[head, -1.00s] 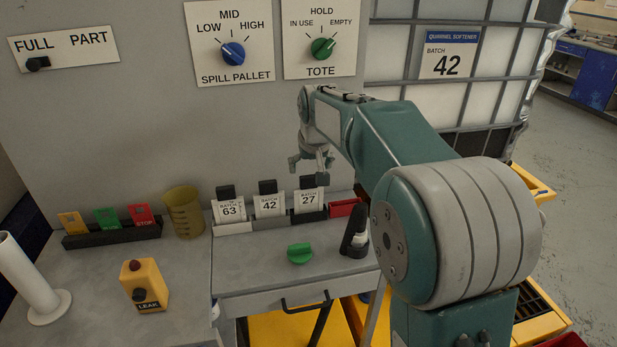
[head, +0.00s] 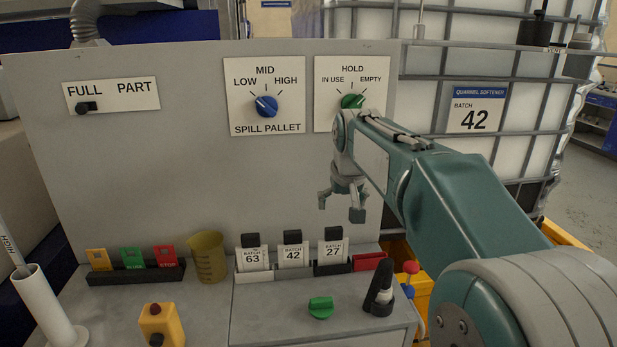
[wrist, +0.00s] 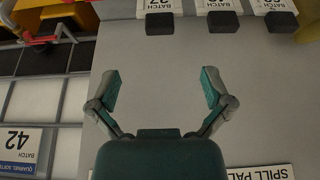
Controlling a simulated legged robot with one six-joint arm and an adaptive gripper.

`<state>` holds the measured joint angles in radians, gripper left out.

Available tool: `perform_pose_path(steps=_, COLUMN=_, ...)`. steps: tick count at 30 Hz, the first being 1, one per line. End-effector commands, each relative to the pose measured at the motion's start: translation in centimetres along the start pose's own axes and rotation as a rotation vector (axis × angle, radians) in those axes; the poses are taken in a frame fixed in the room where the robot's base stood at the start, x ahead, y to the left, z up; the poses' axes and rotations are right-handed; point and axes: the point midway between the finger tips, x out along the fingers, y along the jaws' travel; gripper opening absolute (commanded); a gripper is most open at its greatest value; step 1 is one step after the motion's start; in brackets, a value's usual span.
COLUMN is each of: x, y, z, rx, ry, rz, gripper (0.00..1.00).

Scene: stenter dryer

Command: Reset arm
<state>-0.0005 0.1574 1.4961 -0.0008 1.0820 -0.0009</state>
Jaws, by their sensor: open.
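My gripper (head: 341,203) hangs in front of the grey panel, below the tote dial and above the row of batch cards. It is open and empty. In the wrist view my gripper (wrist: 160,88) shows its two fingers spread wide, with only the grey panel (wrist: 150,100) between them. My arm reaches in from the right side of the head view, bent, with the gripper pointing down. The batch cards 63 (head: 252,257), 42 (head: 292,255) and 27 (head: 333,249) stand below the gripper, apart from it.
A green knob (head: 321,307) and a black-and-grey item (head: 379,290) lie on the bench. A yellow cup (head: 208,257), coloured cards in a rack (head: 135,275) and a yellow leak box (head: 161,325) stand left. A caged tank (head: 520,90) stands behind right.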

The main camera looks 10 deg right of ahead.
Motion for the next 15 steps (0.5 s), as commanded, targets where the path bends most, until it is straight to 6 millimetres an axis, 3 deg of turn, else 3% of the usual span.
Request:
perform_pose_path(steps=6, x=-2.7, y=0.0, z=4.5, rx=0.0, ry=0.017, rz=0.0, gripper=1.0)
perform_pose_path(steps=15, x=-5.0, y=0.0, z=11.4, rx=0.001, ry=0.036, rz=0.0, gripper=1.0)
